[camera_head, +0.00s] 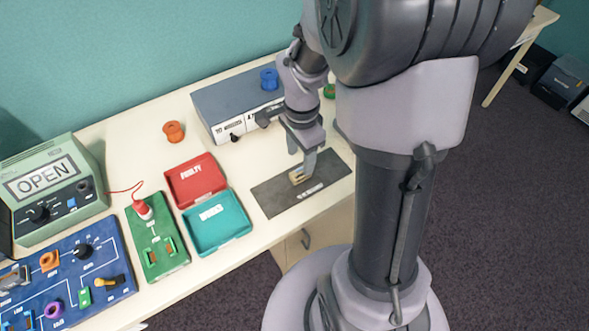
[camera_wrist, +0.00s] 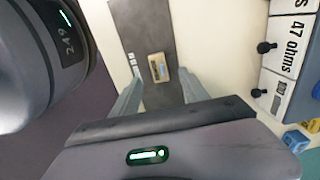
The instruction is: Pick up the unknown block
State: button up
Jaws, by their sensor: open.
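The block (camera_wrist: 159,68) is small and tan with a darker inset, and lies on a dark grey mat (camera_wrist: 140,20). In the head view the block (camera_head: 297,178) is partly hidden by my gripper (camera_head: 300,163), which is just above it. In the wrist view my gripper (camera_wrist: 158,88) has its two fingers spread apart, and the block shows between and a little beyond them. The fingers hold nothing. I cannot tell from these frames whether a fingertip touches the block or the mat (camera_head: 270,196).
A red tray (camera_head: 196,182) and a teal tray (camera_head: 217,226) lie left of the mat. A grey box (camera_head: 225,105) stands behind it with a blue spool (camera_head: 269,79) on top. A green board (camera_head: 157,240), a blue panel (camera_head: 70,275) and an "OPEN" device (camera_head: 50,185) are further left.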

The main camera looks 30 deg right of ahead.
aim_at(299, 173)
notch_tip(299, 173, down, 6)
jog(key=b, duration=0.3)
jog(key=shift+s+a+f, duration=0.1)
jog(key=shift+a+f, duration=0.05)
grip_shut()
